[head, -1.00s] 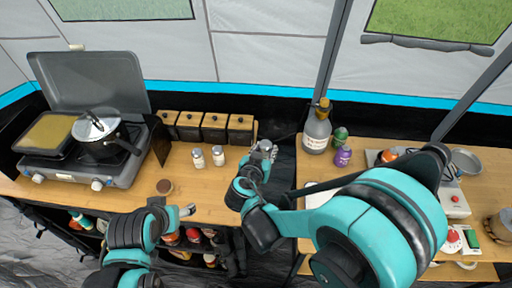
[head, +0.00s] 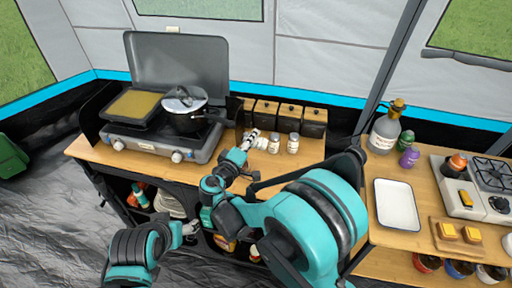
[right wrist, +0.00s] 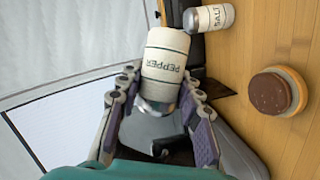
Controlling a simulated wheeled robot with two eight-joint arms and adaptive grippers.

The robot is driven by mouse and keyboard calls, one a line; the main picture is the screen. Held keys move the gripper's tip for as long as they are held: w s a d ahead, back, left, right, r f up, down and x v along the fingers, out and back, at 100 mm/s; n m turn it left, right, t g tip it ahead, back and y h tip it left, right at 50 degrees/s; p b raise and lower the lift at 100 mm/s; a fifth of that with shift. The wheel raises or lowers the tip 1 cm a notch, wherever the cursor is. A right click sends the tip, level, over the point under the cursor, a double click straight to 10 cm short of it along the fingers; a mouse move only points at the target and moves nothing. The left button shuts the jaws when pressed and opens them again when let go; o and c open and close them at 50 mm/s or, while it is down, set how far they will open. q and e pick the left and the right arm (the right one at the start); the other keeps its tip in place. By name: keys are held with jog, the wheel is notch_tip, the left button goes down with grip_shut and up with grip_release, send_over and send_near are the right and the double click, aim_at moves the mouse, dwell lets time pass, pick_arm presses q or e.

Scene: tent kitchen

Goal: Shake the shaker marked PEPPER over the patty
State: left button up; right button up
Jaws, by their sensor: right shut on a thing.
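The white shaker marked PEPPER (right wrist: 165,65) is between the fingers of my right gripper (right wrist: 160,101), which is shut on it. In the head view, the right gripper (head: 257,140) reaches the shaker (head: 274,145) from the left. The SALT shaker (right wrist: 209,18) stands close beside it; in the head view it is on the right (head: 293,143). The brown patty (right wrist: 270,93) lies on a round, tan-edged base on the wooden counter in the right wrist view, apart from the gripper; my right arm seems to hide it in the head view. My left gripper (head: 190,229) is low before the counter, its opening unclear.
A camp stove (head: 150,142) with a pan (head: 137,105) and a lidded pot (head: 184,103) stands left. Wooden boxes (head: 290,116) line the back behind the shakers. A second table at right holds a white tray (head: 397,204), bottles and a burner.

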aim_at(247, 134)
jog(key=shift+a+n, duration=0.3)
jog(key=shift+a, duration=0.05)
jog(key=shift+a+f+n+b, duration=0.15)
jog(key=shift+n+b, duration=0.25)
jog(key=n+t+b, duration=0.1)
jog(key=n, duration=0.1)
jog(key=n+t+h+b, duration=0.1)
jog(key=n, duration=0.1)
jog(key=f+n+t+b, duration=0.1)
jog(key=n+b, duration=0.1)
jog(key=shift+w+a+n+h, duration=0.1)
jog(key=shift+n+h, duration=0.2)
jog(key=n+t+b, duration=0.1)
jog(key=n, duration=0.3)
jog(key=shift+n+t, duration=0.4)
jog(key=shift+a+y, duration=0.1)
jog(key=shift+y, duration=0.4)
jog(key=shift+r, duration=0.15)
notch_tip(247, 134, up, 5)
jog(key=p, duration=0.3)
jog(key=shift+f, duration=0.3)
